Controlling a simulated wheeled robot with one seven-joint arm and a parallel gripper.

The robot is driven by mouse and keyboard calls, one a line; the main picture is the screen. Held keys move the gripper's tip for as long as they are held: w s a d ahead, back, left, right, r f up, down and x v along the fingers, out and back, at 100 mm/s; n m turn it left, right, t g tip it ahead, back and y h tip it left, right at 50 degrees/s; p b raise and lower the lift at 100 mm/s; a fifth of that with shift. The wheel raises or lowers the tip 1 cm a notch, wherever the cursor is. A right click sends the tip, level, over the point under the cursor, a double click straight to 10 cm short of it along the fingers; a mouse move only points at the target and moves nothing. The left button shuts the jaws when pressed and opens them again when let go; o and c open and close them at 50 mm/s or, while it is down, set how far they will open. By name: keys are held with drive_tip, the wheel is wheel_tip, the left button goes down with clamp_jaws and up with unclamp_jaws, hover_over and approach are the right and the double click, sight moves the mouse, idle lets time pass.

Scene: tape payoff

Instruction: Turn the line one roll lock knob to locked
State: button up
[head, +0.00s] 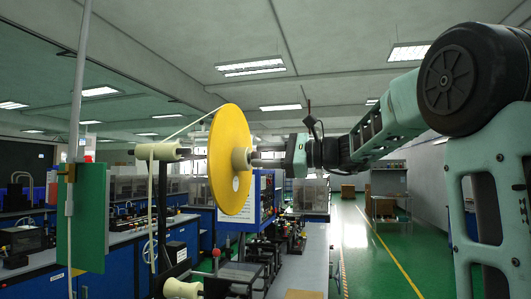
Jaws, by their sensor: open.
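A large yellow roll disc (229,165) stands upright near the middle of the head view, turned partly edge-on. A pale hub knob (240,159) sticks out from its right face and looks like the roll lock knob; its lock marking is too small to read. My gripper (259,158) reaches in from the right, level with the knob. Its fingers are open, with the tips at or just beside the knob. I cannot tell whether they touch it or lie around it.
Cream rollers, one left of the disc (163,151) and one low (182,288), sit by a thin upright post. A pale tape strand rises to the disc's top. A green panel (90,215) hangs at left. Cluttered benches stand behind; the green aisle (375,260) at right is clear.

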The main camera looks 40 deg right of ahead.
clamp_jaws()
drive_tip(key=shift+m, duration=0.4)
drive_tip(key=m+p, duration=0.5)
drive_tip(key=m, duration=0.3)
drive_tip(key=shift+r, duration=0.2)
drive_tip(key=shift+w+d+f+m+p, duration=0.1)
drive_tip(key=shift+f+m+p, duration=0.05)
drive_tip(key=shift+m+p, duration=4.05)
drive_tip(key=shift+m+b, duration=0.3)
drive_tip(key=shift+m, duration=0.1)
